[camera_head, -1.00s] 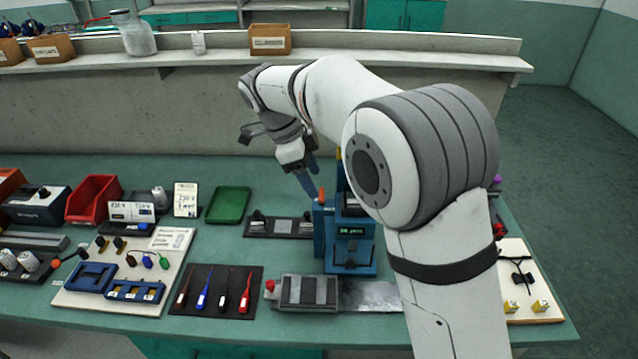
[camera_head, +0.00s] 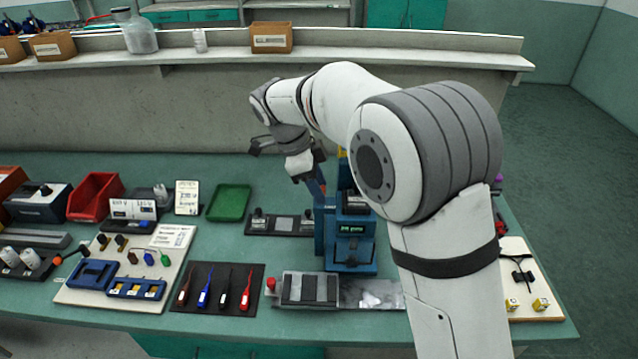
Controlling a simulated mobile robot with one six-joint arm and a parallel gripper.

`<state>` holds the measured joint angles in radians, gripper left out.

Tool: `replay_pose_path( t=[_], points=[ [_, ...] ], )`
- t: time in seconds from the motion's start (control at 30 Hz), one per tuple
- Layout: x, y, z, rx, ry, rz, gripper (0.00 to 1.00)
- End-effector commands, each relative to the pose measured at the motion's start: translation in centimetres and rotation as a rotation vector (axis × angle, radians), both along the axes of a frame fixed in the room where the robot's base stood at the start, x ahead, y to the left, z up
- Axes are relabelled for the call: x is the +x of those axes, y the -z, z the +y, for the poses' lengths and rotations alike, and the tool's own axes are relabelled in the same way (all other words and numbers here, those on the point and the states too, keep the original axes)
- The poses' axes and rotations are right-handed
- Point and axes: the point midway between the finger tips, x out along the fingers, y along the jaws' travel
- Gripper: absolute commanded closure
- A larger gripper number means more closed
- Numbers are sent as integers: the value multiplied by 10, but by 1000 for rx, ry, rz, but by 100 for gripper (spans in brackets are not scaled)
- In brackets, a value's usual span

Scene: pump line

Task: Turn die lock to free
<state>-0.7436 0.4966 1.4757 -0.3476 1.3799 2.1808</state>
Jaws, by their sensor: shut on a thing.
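A blue press-like machine (camera_head: 350,243) with a small lit green display stands on the bench right of centre. My gripper (camera_head: 318,188) is at the upper left side of this machine, pointing down. Its fingers are shut on a small part there, which I take to be the die lock; the fingers and wrist hide it. My arm covers the machine's upper right side. I cannot read the lock's position.
A grey block with a red knob (camera_head: 305,289) lies in front of the machine. A shelf (camera_head: 380,60) runs behind.

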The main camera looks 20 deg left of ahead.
Motion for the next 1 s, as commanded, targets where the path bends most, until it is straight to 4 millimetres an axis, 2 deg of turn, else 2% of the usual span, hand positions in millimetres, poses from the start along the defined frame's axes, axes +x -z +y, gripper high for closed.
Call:
replay_pose_path(
  t=[0.13,0.47,0.67,1.0],
  points=[
    [0,-1,-4,0,2,-1,83],
    [0,1,-1,1,-57,-2,83],
    [-1,2,-2,1,-184,-4,83],
    [-4,3,-3,1,-498,-5,83]
  ],
)
